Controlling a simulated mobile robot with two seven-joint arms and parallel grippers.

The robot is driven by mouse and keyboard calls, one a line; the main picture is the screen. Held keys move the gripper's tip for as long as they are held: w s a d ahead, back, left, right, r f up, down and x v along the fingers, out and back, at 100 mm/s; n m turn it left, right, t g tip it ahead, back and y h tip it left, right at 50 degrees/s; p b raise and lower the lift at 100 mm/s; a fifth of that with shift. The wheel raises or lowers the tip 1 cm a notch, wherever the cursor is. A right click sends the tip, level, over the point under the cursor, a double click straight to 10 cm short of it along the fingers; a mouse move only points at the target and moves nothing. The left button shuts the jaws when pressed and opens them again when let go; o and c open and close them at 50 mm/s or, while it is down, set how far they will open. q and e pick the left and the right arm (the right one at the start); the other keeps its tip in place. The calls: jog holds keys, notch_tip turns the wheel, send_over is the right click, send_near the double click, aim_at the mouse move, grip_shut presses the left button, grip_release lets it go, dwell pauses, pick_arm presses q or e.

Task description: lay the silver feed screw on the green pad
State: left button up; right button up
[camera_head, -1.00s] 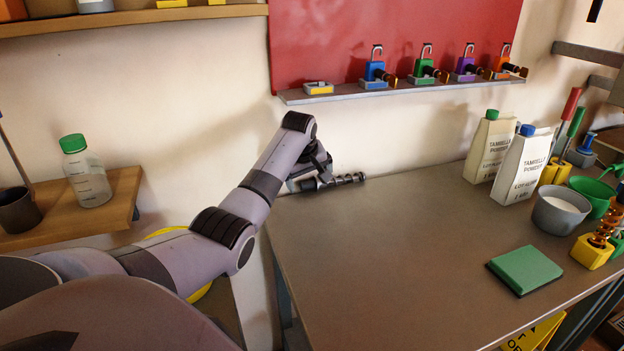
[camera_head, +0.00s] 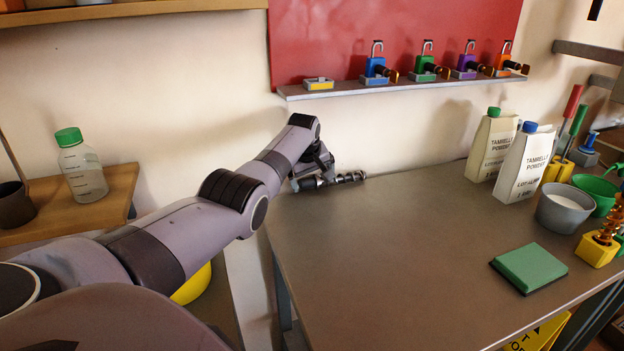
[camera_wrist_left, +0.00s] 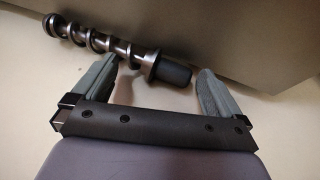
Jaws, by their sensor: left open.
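The silver feed screw (camera_head: 350,177) lies at the back left corner of the table, close to the wall. In the left wrist view the screw (camera_wrist_left: 98,40) shows its metal spiral and a dark cylindrical end. My left gripper (camera_head: 305,184) is at the dark end of the screw. In the left wrist view this open gripper (camera_wrist_left: 157,70) has its fingers apart, with the dark end between or just beyond the fingertips; contact is unclear. The green pad (camera_head: 530,267) lies bare on the table's right front part. My right gripper is not in view.
Two white powder bags (camera_head: 524,163), a grey bowl (camera_head: 563,214) of white powder, a green bowl (camera_head: 598,190) and a yellow stand (camera_head: 596,250) crowd the right side. A shelf (camera_head: 400,86) with padlocks hangs above. The table's middle (camera_head: 400,250) is clear.

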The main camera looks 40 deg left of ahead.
pick_arm(q)
jog(key=c, duration=1.5)
jog(key=shift+s, duration=0.1)
jog(key=shift+d+f, duration=0.1)
